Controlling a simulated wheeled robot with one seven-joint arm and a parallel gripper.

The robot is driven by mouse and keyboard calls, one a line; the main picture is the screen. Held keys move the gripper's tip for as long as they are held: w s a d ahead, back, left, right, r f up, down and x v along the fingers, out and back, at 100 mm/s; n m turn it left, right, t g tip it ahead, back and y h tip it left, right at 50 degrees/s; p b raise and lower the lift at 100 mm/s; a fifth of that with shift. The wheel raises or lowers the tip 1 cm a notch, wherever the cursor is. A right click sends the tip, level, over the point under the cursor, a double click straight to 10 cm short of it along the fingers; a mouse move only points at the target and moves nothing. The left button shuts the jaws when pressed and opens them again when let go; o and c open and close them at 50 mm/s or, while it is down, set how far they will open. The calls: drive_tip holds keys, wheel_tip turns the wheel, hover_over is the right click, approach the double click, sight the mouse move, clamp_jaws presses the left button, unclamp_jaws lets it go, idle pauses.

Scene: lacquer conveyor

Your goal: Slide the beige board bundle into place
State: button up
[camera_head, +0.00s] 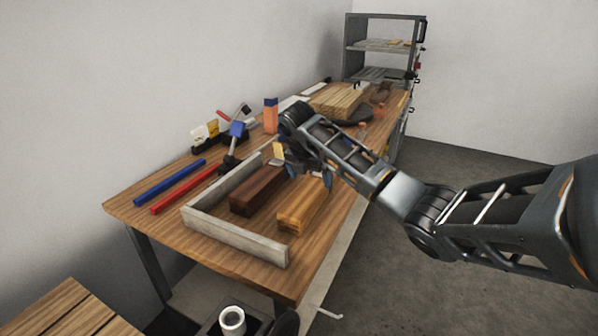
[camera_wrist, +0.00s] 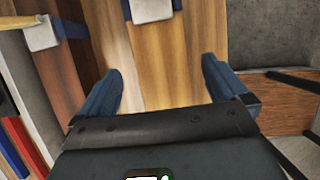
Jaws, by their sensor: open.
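The beige board bundle (camera_head: 302,206) is a light tan wooden block lying on the workbench near its right edge. A dark red-brown bundle (camera_head: 257,190) lies to its left, alongside it. My gripper (camera_head: 309,176) is at the far end of the beige bundle, and the arm partly hides that end. In the wrist view my gripper (camera_wrist: 160,85) is open, with its blue fingers apart and light striped wood (camera_wrist: 165,60) between them. Whether the fingers touch it I cannot tell. The dark bundle also shows left of the fingers in the wrist view (camera_wrist: 62,75).
A pale grey L-shaped frame (camera_head: 238,241) borders the bundles at the left and near side. Blue (camera_head: 169,179) and red (camera_head: 184,190) bars lie left of it. A board stack (camera_head: 338,98) lies farther back. A shelf rack (camera_head: 384,50) stands behind. Floor is clear at right.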

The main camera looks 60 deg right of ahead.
sight(299, 201)
drive_tip(key=shift+x, duration=3.8)
drive_tip(key=shift+s+a, duration=0.1)
drive_tip(key=shift+c, duration=0.3)
drive_tip(key=c, duration=1.8)
drive_tip(key=shift+a+r, duration=0.1)
drive_tip(key=shift+r, duration=0.05)
drive_tip(key=shift+a+p, duration=0.75)
drive_tip(key=shift+p, duration=0.2)
drive_tip(key=shift+s+a+p, duration=0.15)
drive_tip(key=shift+a+p, duration=1.25)
drive_tip(key=shift+a, duration=0.35)
drive_tip(key=shift+s+a+p, duration=0.15)
drive_tip(key=shift+a+p, duration=1.25)
drive_tip(key=shift+a, duration=0.4)
